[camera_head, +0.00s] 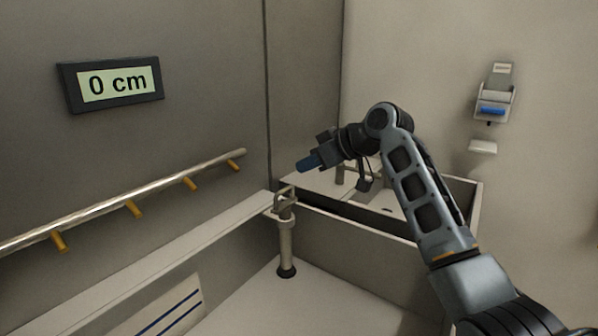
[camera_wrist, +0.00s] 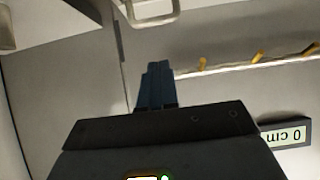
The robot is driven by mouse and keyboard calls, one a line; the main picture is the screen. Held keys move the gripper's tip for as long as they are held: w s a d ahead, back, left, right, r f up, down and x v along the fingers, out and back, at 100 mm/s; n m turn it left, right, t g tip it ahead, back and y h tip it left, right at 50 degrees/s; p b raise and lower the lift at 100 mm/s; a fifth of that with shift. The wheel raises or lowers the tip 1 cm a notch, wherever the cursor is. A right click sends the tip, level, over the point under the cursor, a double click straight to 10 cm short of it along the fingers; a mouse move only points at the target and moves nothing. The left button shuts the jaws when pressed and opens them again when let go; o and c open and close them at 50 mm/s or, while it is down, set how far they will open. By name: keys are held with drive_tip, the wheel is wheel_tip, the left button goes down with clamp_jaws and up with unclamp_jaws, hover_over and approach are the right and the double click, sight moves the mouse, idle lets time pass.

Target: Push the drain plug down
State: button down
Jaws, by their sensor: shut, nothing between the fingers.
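The drain plug (camera_head: 286,235) is an upright pale post with a black foot on the tub floor and a loop handle on top. My gripper (camera_head: 304,164) is shut and empty, its blue fingers above the handle and slightly to its right in the head view. They appear apart from the handle. In the wrist view my blue fingers (camera_wrist: 156,75) are together, and a pale loop that looks like the plug's handle (camera_wrist: 172,16) shows beyond them at the top. The plug's lower part is not visible there.
A display (camera_head: 112,84) on the left wall reads 0 cm. A rail with yellow hooks (camera_head: 130,205) runs along that wall. A sink-like basin (camera_head: 400,232) stands behind the tub (camera_head: 150,268). A dispenser (camera_head: 494,100) hangs on the right wall. The tub floor looks clear.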

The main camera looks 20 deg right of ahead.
drive_tip(key=shift+v, duration=2.75)
drive_tip(key=shift+w+d, duration=0.1)
